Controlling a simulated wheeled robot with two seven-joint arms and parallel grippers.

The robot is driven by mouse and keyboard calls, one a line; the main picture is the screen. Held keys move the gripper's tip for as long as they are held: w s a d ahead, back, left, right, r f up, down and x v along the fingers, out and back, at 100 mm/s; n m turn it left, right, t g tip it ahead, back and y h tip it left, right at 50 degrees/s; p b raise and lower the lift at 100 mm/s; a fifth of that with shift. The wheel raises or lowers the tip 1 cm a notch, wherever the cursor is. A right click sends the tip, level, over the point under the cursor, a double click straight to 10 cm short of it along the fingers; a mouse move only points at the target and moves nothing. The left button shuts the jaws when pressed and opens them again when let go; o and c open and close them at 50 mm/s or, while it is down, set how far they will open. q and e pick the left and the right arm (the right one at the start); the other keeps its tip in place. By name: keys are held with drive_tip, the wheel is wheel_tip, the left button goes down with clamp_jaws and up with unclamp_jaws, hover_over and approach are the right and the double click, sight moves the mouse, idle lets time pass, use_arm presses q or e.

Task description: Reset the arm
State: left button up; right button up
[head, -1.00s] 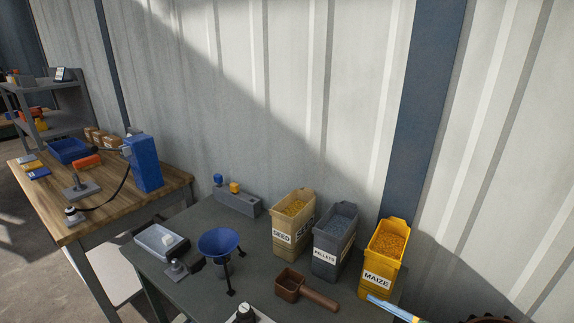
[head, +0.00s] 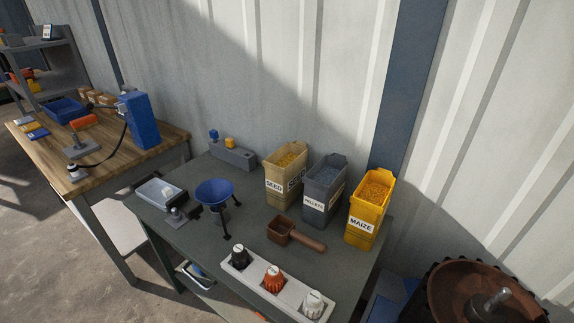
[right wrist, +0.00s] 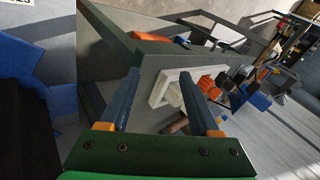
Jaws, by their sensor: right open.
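My right gripper (right wrist: 159,72) shows in the right wrist view with its two blue fingers apart and nothing between them. It has orange finger bases on a dark green palm. Beyond the fingers are a grey-green panel or table edge and a pale block, seen at a tilt. I cannot tell whether the fingers touch anything there. Neither gripper shows in the head view. My left gripper is in no frame.
The dark table (head: 180,222) holds a seed bin (head: 284,183), a pellets bin (head: 322,197), a maize bin (head: 367,215), a brown scoop (head: 283,233), a blue funnel (head: 215,191) and a knob panel (head: 262,288). A rusty round drum (head: 450,290) stands at the lower right.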

drive_tip(key=s+d+f+n+g+h, duration=0.1)
drive_tip(key=s+d+n+g+h, duration=0.1)
drive_tip(key=s+d+n+h, duration=0.45)
wheel_tip(320, 180, down, 21)
drive_tip(key=s+g+b, duration=0.1)
drive_tip(key=s+b, duration=0.1)
drive_tip(key=b, duration=0.3)
drive_tip(key=s+d+f+g+b, duration=0.1)
drive_tip(key=s+f+b, duration=0.4)
drive_tip(key=s+f, duration=0.9)
wheel_tip(320, 180, up, 10)
drive_tip(key=w+p, duration=0.1)
drive_tip(key=p, duration=1.1)
drive_tip(key=shift+d, duration=0.25)
